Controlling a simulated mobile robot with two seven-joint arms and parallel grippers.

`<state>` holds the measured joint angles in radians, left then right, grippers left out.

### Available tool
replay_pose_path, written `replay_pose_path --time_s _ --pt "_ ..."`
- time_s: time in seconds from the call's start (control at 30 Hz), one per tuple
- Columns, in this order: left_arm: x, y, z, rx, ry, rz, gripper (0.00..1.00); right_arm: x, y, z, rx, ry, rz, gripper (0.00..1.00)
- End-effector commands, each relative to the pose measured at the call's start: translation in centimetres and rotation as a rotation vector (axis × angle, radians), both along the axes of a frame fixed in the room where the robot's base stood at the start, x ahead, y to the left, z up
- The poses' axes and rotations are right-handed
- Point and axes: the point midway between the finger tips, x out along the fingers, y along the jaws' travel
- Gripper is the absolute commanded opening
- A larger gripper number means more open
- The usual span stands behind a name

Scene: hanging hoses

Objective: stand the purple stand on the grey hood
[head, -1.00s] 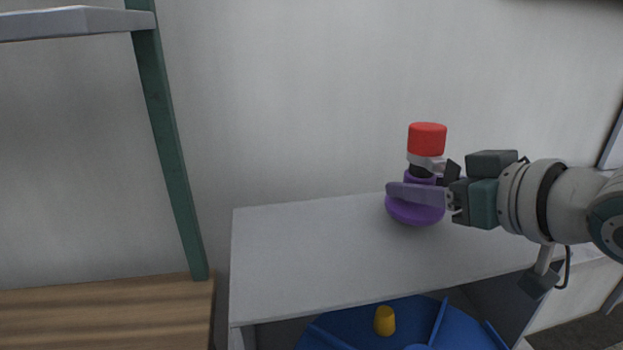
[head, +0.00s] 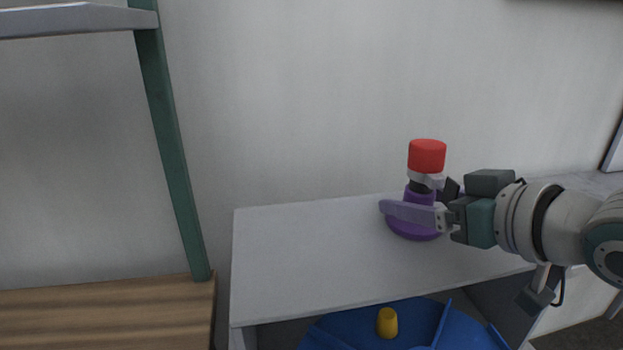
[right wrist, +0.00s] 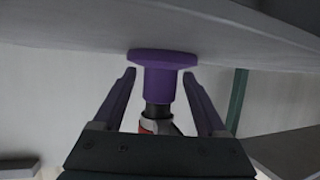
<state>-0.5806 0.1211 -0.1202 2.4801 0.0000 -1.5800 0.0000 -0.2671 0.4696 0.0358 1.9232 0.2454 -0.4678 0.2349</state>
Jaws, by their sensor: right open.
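The purple stand (head: 414,229) is upright on the right part of the grey hood (head: 310,250), with its wide round base down. Its base looks in contact with the top. A dark and light neck with a red top (head: 427,156) rises from the stand. My right gripper (head: 418,200) is open around the stand's narrower body. In the right wrist view, which is upside down, the purple stand (right wrist: 160,80) is between the two fingers, with gaps on both sides, and its base meets the hood surface (right wrist: 80,28). My left gripper is out of view.
Below the hood's front edge is a blue round tray with dividers (head: 352,329) and a yellow cup-like piece (head: 387,322). A wooden surface (head: 110,310) and a green post (head: 167,150) stand at the left. The hood's left part is clear, with a wall behind.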

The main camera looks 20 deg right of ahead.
Motion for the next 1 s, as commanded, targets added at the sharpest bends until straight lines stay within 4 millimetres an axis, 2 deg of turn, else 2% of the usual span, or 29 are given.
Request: replay_pose_path --time_s 0.17,0.7,0.9,1.0 --pt "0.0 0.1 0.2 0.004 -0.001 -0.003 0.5 -0.5 0.0 0.5 0.0 0.001 0.0 0.75" --pt "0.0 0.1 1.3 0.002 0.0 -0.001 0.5 -9.3 -0.2 4.1 0.002 0.003 -0.001 0.75" --pt "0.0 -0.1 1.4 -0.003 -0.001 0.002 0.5 -10.8 -0.2 4.8 0.001 0.001 0.0 0.75" --pt "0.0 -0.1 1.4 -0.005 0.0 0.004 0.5 -11.3 0.1 4.0 -0.004 0.042 -0.006 0.75"
